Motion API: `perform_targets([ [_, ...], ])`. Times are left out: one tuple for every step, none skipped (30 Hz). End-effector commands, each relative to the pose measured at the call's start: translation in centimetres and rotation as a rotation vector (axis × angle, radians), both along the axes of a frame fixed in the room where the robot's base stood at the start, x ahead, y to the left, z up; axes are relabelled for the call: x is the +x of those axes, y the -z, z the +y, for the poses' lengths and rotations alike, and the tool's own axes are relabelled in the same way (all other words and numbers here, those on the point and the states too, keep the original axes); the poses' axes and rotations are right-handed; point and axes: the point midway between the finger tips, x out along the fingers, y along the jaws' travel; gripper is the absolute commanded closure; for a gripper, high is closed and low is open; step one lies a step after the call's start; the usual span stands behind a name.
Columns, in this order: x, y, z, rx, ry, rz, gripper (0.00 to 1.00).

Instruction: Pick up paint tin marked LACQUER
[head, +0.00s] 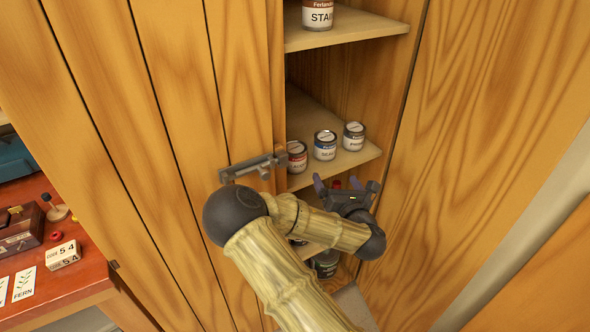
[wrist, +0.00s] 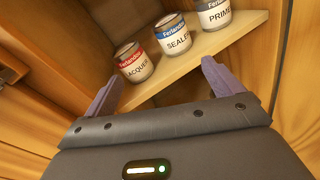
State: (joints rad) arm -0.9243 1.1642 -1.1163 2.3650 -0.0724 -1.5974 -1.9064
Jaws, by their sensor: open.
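The paint tin marked LACQUER (wrist: 134,62) has a red band over a white label and stands upright on a cupboard shelf. In the wrist view it is the leftmost of three tins. My gripper (wrist: 160,85) is open and empty. Its two purple fingers point toward the shelf, with the tins beyond the fingertips. In the head view my gripper (head: 340,186) is just below and in front of that shelf.
The blue-banded SEALER tin (wrist: 173,33) and the PRIMER tin (wrist: 213,14) stand to the right on the same shelf (head: 338,165). A STAIN tin (head: 318,14) is on the shelf above. More tins sit lower, partly hidden.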

Motion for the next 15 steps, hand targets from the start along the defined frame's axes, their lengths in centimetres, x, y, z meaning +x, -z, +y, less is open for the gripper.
perform_targets([
  [-0.3,0.8,1.9,-0.091,-0.076,-0.052,0.08],
  [-0.5,0.7,2.8,-0.134,-0.113,-0.081,0.08],
  [-0.7,0.7,3.7,-0.181,-0.151,-0.111,0.08],
  [-0.9,0.6,4.2,-0.205,-0.173,-0.130,0.08],
  [-1.0,0.5,4.6,-0.224,-0.190,-0.143,0.08],
  [-1.1,0.4,4.9,-0.240,-0.202,-0.155,0.08],
  [-1.2,0.3,5.0,-0.246,-0.208,-0.161,0.08],
  [-1.2,0.2,5.0,-0.248,-0.211,-0.164,0.08],
  [-1.2,0.2,5.0,-0.248,-0.210,-0.163,0.08],
  [-1.2,0.2,5.0,-0.247,-0.210,-0.163,0.08],
  [-1.2,0.2,5.0,-0.247,-0.209,-0.162,0.08],
  [-1.2,0.2,5.0,-0.246,-0.208,-0.162,0.08],
  [-1.1,0.2,5.0,-0.245,-0.207,-0.162,0.08],
  [-1.1,0.2,5.0,-0.245,-0.208,-0.161,0.08],
  [-1.1,0.2,5.0,-0.244,-0.208,-0.160,0.08],
])
